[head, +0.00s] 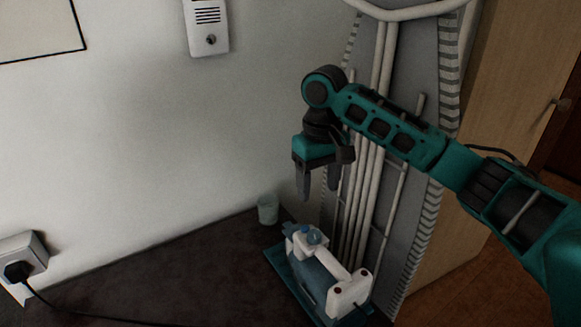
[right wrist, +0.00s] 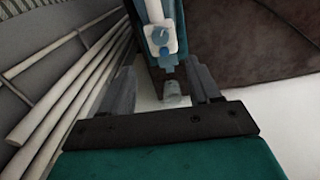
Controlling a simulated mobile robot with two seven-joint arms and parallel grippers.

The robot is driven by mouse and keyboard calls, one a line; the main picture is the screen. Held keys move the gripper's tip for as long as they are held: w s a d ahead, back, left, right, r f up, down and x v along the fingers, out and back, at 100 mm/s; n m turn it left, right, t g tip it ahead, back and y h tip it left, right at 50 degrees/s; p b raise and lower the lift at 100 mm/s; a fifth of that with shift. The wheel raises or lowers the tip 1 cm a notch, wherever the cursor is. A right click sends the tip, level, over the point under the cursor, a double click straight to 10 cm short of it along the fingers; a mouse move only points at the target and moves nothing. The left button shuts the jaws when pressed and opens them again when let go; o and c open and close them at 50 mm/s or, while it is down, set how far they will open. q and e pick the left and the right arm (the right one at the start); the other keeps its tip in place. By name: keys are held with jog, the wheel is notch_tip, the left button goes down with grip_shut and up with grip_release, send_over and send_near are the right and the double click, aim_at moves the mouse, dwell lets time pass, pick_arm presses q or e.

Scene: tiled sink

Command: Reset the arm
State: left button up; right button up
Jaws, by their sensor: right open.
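My right gripper (head: 318,190) hangs from the teal right arm with its fingers pointing down. It is open and nothing shows between its fingers. It is above and behind a white and blue iron-like appliance (head: 348,292), apart from it. In the right wrist view the two fingers of the right gripper (right wrist: 168,92) stand apart, with the appliance (right wrist: 160,36) beyond them near the top. My left gripper is in neither view.
The appliance rests on a teal tray (head: 276,257) on a dark tabletop (head: 170,275). White pipes or rails (head: 382,60) rise behind the arm. A plugged socket (head: 20,262) has a black cable across the tabletop. The tabletop's left part is mostly clear.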

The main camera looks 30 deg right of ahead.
jog(key=shift+f, duration=0.1)
jog(key=a+f+n+t+y, duration=0.2)
jog(key=a+f+t, duration=0.1)
jog(key=a+f, duration=0.8)
jog(key=s+a+f+t, duration=0.1)
jog(key=s+f, duration=0.2)
jog(key=f, duration=0.1)
jog(key=s+a+f+t+y, duration=0.1)
jog(key=s+f+t, duration=0.1)
jog(key=f, duration=0.2)
jog(key=s+a+f+t+y, duration=0.1)
jog(key=s+a+f+t, duration=0.1)
jog(key=s+f, duration=0.1)
jog(key=shift+s+a+f, duration=0.1)
jog(key=shift+s+f, duration=0.2)
jog(key=shift+f, duration=0.55)
jog(key=s+d+t, duration=0.1)
jog(key=s, duration=0.1)
jog(key=s+t+h, duration=0.1)
jog(key=s, duration=0.2)
jog(key=s+d+f, duration=0.1)
jog(key=s, duration=0.2)
jog(key=shift+s+d+f+t+h, duration=0.1)
jog(key=shift+d+t+h, duration=0.2)
jog(key=shift+t+h, duration=0.1)
jog(key=shift+s+d, duration=0.1)
